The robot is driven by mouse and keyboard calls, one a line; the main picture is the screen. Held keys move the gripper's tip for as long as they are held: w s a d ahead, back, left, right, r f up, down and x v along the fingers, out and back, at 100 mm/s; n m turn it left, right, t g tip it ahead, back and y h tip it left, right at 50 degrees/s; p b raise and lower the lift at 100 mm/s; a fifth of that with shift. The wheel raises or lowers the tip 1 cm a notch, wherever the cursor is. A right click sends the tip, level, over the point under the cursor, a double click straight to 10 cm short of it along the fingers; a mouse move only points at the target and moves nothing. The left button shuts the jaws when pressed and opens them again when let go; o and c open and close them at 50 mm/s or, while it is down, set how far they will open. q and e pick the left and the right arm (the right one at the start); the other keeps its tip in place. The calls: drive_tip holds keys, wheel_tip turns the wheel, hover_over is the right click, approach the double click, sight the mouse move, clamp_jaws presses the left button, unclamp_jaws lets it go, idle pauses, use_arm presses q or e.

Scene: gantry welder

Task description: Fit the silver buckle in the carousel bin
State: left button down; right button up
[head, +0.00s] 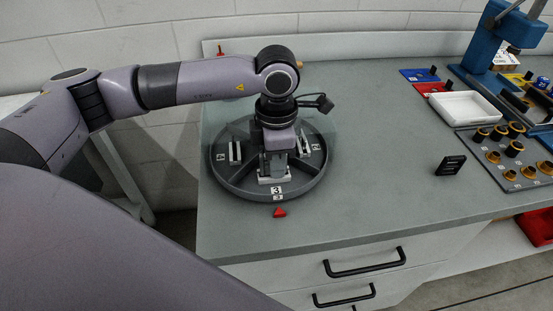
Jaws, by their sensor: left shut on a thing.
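The round grey carousel (226,183) stands on the left part of the bench and is split into bins by thin walls. My left gripper (274,170) points straight down into the front bin, the one by the label 3. It is shut on the silver buckle (274,180), a small pale piece low in that bin. The fingers hide part of the buckle, and I cannot tell if it touches the bin floor. My right gripper is not in view.
Pale upright pieces (235,152) stand in the left bin, and similar ones in the right bin. A red pointer (279,212) lies before the carousel. A black block (451,165), white tray (465,107) and rack of brass parts (512,178) are at the right. Mid-bench is clear.

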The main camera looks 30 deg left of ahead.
use_arm(q)
drive_tip(key=shift+f, duration=0.15)
drive_tip(key=c, duration=1)
unclamp_jaws()
